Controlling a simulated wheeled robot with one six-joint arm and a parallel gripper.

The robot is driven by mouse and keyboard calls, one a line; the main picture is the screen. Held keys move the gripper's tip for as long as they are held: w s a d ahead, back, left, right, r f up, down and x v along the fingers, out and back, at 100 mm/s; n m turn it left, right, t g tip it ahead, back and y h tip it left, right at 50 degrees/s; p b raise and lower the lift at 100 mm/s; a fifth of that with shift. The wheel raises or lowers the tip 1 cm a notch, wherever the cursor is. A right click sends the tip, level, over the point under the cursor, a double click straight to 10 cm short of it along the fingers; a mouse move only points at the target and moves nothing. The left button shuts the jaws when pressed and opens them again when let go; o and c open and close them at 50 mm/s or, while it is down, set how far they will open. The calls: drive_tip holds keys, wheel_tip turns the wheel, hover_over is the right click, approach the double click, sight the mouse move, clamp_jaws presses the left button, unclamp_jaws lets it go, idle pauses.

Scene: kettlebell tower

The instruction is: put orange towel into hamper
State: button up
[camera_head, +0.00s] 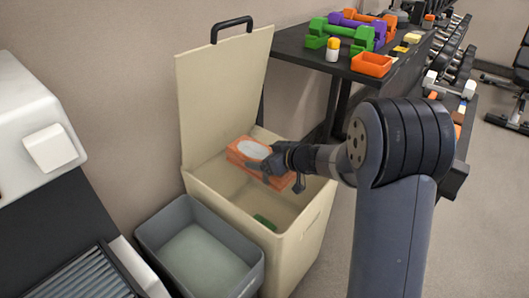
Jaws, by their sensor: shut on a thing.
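The hamper (313,222) is a tall cream bin in the middle of the view, with its lid (222,97) standing open at the back. My gripper (272,168) reaches in from the right and is shut on the orange towel (240,147), a folded orange bundle with a pale oval patch on top. The towel is over the hamper opening, near the back rim. Part of the towel is hidden by my gripper. A green thing (265,222) lies inside the hamper near the front wall.
A grey open bin (200,250) stands on the floor left of the hamper. A dark table (310,55) behind holds colored dumbbells (345,33), a white bottle with a yellow cap (333,50) and an orange tray (371,65). A dumbbell rack (452,52) stands right. A white machine (30,125) is left.

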drive_tip(key=shift+f, duration=0.1)
drive_tip(key=o, duration=0.9)
drive_tip(key=shift+s+d+f+b, duration=0.15)
drive_tip(key=shift+d+f+b, duration=0.05)
drive_tip(key=shift+b, duration=0.2)
drive_tip(key=shift+s+d+f+b, duration=0.1)
drive_tip(key=shift+s+d+b, duration=0.6)
drive_tip(key=shift+b, duration=0.45)
drive_tip(key=shift+s+d+b, duration=0.3)
drive_tip(key=shift+d, duration=0.15)
drive_tip(key=shift+r, duration=0.25)
